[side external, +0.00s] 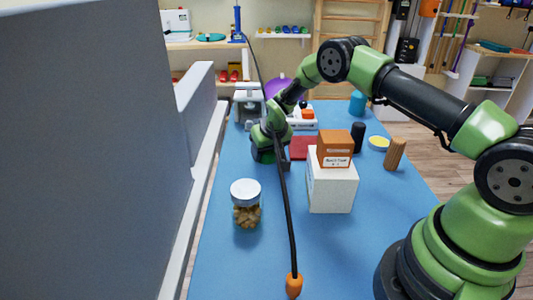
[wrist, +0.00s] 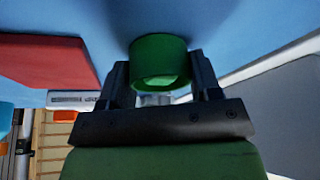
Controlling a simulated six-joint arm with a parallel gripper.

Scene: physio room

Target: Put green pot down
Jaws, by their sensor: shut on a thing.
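The green pot (wrist: 158,58) is between the two dark fingers of my gripper (wrist: 159,66) in the wrist view. The fingers are shut on its sides. Blue tabletop shows behind the pot; I cannot tell whether the pot touches it. In the side view my wrist is low over the far middle of the blue table (side external: 225,255), left of a red block (side external: 303,147). There my arm hides most of the gripper, and I cannot make out the pot clearly.
A lidded glass jar (side external: 246,205) stands nearer the camera. A white box (side external: 333,188) carries an orange-brown box (side external: 335,149). A black cylinder (side external: 358,137), a ribbed brown cylinder (side external: 395,154) and a yellow-topped tin (side external: 378,143) stand right. A black cord with an orange end (side external: 294,285) crosses the view.

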